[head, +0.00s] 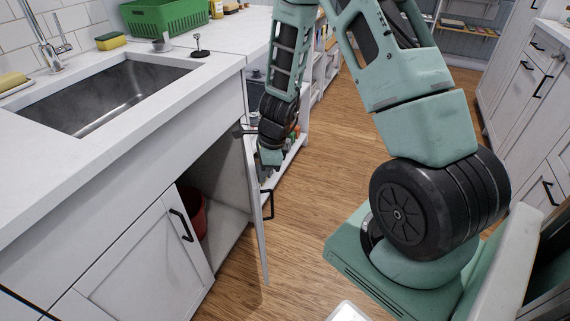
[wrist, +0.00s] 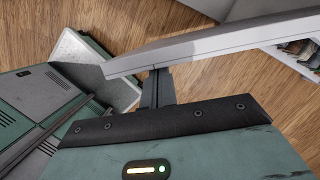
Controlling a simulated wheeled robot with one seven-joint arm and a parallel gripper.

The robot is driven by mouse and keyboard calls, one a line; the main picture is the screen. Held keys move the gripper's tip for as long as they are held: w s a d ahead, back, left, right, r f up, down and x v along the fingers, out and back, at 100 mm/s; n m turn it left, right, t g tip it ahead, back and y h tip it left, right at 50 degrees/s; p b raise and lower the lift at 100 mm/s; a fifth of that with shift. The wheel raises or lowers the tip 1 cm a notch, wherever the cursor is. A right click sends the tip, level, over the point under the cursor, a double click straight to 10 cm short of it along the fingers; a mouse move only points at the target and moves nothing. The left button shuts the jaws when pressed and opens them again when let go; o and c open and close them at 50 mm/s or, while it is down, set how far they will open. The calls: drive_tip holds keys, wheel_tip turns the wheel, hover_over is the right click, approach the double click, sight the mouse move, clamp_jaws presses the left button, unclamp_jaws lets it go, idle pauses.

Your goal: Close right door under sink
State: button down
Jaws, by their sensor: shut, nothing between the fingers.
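The right door under the sink (head: 257,215) stands open, seen nearly edge-on in the head view, swung out from the white sink cabinet. Its black handle (head: 268,203) is on the face toward the right. The left door (head: 148,262) looks closed. My gripper (head: 265,174) is low at the upper part of the open door, on its right side. In the wrist view the shut, empty fingers (wrist: 156,82) reach the long pale edge of the door (wrist: 215,40). They seem to meet it, but contact is not certain. The fingertips are partly hidden by the door.
A red bin (head: 194,215) stands inside the open cabinet. The sink (head: 105,95) and counter are above, with a green basket (head: 165,17) behind. A white shelf unit (head: 290,155) is just beyond the door.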

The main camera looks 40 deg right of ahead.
drive_tip(key=w+a+m+p, duration=0.4)
drive_tip(key=w+a, duration=0.3)
drive_tip(key=a, duration=0.2)
drive_tip(key=shift+w+a+t+h, duration=0.15)
drive_tip(key=shift+w+t+h, duration=0.15)
drive_tip(key=shift+t+h, duration=0.1)
